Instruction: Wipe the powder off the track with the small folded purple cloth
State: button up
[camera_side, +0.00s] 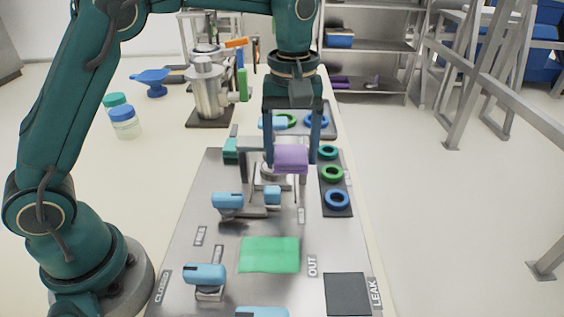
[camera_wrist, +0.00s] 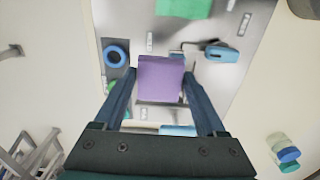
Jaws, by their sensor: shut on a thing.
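My gripper (camera_side: 291,150) points down over the steel plate and is shut on a small folded purple cloth (camera_side: 291,158). In the wrist view the purple cloth (camera_wrist: 160,78) sits between the two fingers of my gripper (camera_wrist: 157,85). The cloth is held above the metal fixture in the middle of the plate. The cloth and the gripper hide part of that fixture. I cannot make out the track or any powder for certain in either view.
A green cloth (camera_side: 270,254) lies flat on the steel plate (camera_side: 185,240). Blue-handled clamps (camera_side: 205,274) stand around it. A dark strip with coloured rings (camera_side: 332,173) is at the right. A metal canister (camera_side: 208,92) and lidded jars (camera_side: 125,122) stand behind and left.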

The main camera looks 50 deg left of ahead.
jog(key=o, duration=0.4)
jog(key=shift+c, duration=1.4)
jog(key=shift+w+d+f+n, duration=0.1)
jog(key=shift+f+n, duration=0.05)
jog(key=shift+n, duration=0.15)
send_over(303, 258)
notch_tip(303, 258, down, 3)
jog(key=shift+f, duration=3)
jog(key=shift+o, duration=0.2)
jog(key=shift+a+f, duration=0.25)
jog(key=shift+f, duration=0.75)
jog(key=shift+s+a+r, duration=0.1)
jog(key=shift+s+a, duration=0.5)
jog(key=shift+s, duration=0.05)
jog(key=shift+c, duration=0.8)
jog(key=shift+s+a, duration=2.9)
jog(key=shift+s, duration=0.05)
jog(key=shift+w+d, duration=3.5)
jog(key=shift+d, duration=0.2)
jog(key=shift+s+a, duration=3.65)
jog(key=shift+a, duration=0.1)
jog(key=shift+w+d, duration=3.75)
jog(key=shift+d, duration=0.05)
notch_tip(303, 258, up, 8)
